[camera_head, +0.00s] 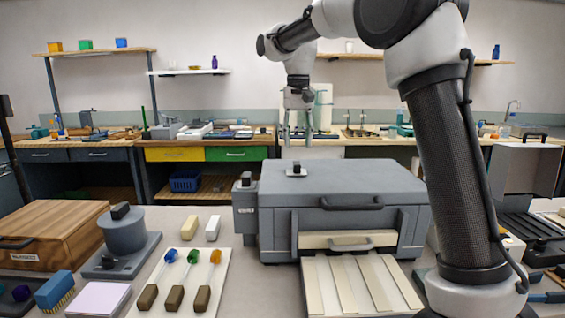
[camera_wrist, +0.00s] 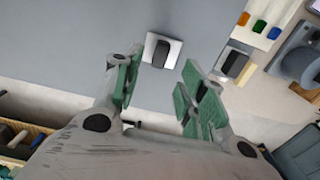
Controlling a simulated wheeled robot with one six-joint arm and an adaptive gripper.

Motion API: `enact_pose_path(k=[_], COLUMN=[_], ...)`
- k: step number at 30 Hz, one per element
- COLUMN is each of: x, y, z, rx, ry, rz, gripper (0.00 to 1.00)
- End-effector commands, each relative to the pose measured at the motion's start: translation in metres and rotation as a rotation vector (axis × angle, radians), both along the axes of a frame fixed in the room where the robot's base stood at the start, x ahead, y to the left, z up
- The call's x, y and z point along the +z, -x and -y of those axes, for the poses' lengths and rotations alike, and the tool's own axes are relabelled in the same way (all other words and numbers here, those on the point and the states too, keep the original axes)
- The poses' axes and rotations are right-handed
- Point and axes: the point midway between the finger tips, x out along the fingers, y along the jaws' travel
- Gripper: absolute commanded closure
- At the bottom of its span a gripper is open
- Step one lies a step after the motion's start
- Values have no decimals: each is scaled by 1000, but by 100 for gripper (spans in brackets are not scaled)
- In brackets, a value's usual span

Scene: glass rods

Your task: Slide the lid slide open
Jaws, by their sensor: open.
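A grey box-shaped furnace (camera_head: 400,178) stands on the bench in the head view. On its flat top sits a small pale plate with a dark knob, which I take as the lid slide (camera_head: 297,171). In the wrist view the lid slide (camera_wrist: 160,50) lies just beyond and between my fingertips. My gripper (camera_head: 298,138) hangs above and behind it in the head view. In the wrist view its green-padded fingers (camera_wrist: 158,82) are spread apart with nothing between them. They appear apart from the knob; the exact height gap is hard to tell.
A side box with a dark knob (camera_head: 244,182) adjoins the furnace's left side. A white board (camera_head: 212,280) holds three glass rods with blue, green and orange tips. A wooden case (camera_head: 55,222) stands at left. Cream slats (camera_head: 360,285) lie before the furnace's front handle.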

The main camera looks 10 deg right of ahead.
Motion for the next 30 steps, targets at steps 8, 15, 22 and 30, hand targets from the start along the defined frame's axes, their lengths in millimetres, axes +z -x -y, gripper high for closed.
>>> enact_pose_path(k=[8, 15, 22, 30], x=[-46, -70, -72, -72], y=[1, 1, 0, 0], z=[-1, -1, -1, -1], rx=[2, 3, 4, 4], ry=[1, -1, -2, -1], rz=[-2, 1, 2, 2], gripper=[59, 59, 59, 99])
